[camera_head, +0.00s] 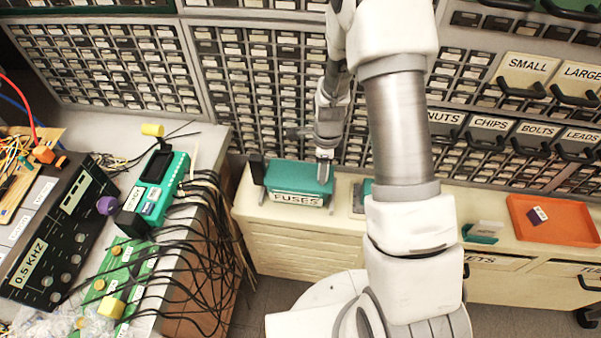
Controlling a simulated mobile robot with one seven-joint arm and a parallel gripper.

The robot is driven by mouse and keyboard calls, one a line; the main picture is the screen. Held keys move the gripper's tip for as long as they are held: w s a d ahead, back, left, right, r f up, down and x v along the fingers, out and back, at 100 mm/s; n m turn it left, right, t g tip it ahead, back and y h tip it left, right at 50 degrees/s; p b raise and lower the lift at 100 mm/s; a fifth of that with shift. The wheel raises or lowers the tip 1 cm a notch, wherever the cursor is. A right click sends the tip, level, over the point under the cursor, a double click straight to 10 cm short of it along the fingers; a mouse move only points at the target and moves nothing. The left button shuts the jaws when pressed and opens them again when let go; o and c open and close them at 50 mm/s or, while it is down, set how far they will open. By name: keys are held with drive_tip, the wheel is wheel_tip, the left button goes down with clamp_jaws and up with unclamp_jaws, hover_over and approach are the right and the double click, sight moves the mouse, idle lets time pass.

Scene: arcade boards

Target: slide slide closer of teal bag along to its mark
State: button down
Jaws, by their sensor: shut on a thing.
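The teal bag (295,177) stands on the cream cabinet top in the middle of the view, with a white FUSES label on the front below it. My gripper (325,180) points down at the bag's right end. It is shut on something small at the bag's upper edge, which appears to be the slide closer. The closer itself is hidden by the fingers. I cannot make out the mark. A dark upright piece (257,168) stands at the bag's left end.
Another teal item (367,188) sits just right of the bag, partly behind my arm. An orange tray (560,222) is at the far right. A bench (205,140) with electronics and hanging black cables stands at left. Drawer walls rise behind.

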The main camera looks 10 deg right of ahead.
drive_tip(key=s+d, duration=0.1)
drive_tip(key=d, duration=0.3)
drive_tip(key=s+d+b, duration=0.1)
drive_tip(key=s+d, duration=0.1)
drive_tip(key=d, duration=0.3)
drive_tip(key=s+d, duration=0.1)
drive_tip(key=d, duration=0.3)
drive_tip(key=shift+s+d+b, duration=0.2)
drive_tip(key=shift+b, duration=0.2)
drive_tip(key=shift+d, duration=0.2)
drive_tip(key=shift+s+d, duration=0.15)
drive_tip(key=shift+d, duration=0.1)
drive_tip(key=shift+c, duration=1.8)
unclamp_jaws()
wheel_tip(320, 180, up, 7)
drive_tip(key=p, duration=0.4)
drive_tip(key=shift+p, duration=0.4)
